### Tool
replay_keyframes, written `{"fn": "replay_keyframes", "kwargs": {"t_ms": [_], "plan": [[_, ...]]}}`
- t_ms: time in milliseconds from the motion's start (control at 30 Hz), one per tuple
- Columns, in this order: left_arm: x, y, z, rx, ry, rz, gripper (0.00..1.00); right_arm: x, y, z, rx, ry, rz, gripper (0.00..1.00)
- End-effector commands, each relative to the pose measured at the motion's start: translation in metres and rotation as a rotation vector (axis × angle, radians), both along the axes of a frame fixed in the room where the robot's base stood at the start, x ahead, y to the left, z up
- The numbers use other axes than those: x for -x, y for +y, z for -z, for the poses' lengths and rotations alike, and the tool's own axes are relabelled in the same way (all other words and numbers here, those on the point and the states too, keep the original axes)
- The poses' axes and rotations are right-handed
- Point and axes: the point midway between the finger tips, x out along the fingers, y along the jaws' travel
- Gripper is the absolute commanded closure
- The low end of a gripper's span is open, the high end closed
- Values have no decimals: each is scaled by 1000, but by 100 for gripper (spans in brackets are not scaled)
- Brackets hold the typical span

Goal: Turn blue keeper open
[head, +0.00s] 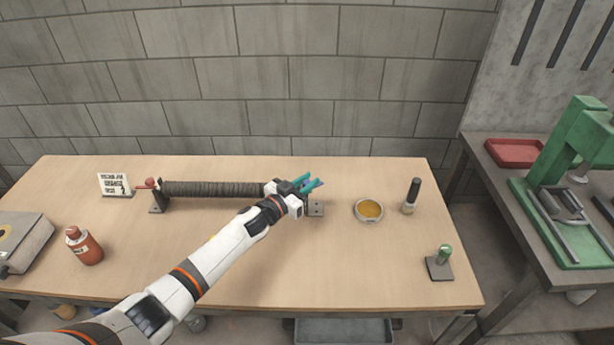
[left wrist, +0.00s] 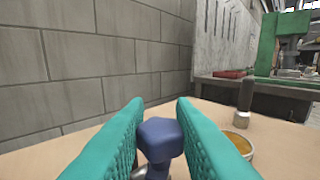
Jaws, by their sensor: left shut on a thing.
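My left gripper (head: 311,186) is at the right end of the dark mesh tube (head: 220,189), which lies level across the table. In the left wrist view, its teal fingers (left wrist: 158,140) stand on either side of the blue keeper (left wrist: 160,138), a dark blue knob with a faceted head, and are shut on it. In the head view the gripper hides most of the keeper. A bracket (head: 316,209) shows just below the gripper. A red part (head: 149,184) is at the tube's left end. My right gripper is not in view.
On the wooden table (head: 300,260) stand a dish of yellow stuff (head: 369,210), a black-handled tool (head: 411,196), a green-knobbed stand (head: 440,262), an orange bottle (head: 84,246), a small sign (head: 115,185) and a grey box (head: 22,242). A green press (head: 570,180) is on the right bench. The front middle is clear beside my arm.

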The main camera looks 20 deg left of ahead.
Motion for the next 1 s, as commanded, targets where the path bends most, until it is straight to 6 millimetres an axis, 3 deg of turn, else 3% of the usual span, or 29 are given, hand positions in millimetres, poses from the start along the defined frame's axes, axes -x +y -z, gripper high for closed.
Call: {"fn": "replay_keyframes", "kwargs": {"t_ms": [167,500,700,1000], "plan": [[-3,3,1,-7,-4,164,100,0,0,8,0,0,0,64],[-2,1,4,-2,-4,433,100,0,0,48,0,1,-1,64],[-2,0,3,0,-3,532,100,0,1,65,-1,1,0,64],[-1,-1,0,2,-2,595,100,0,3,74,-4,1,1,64]]}}
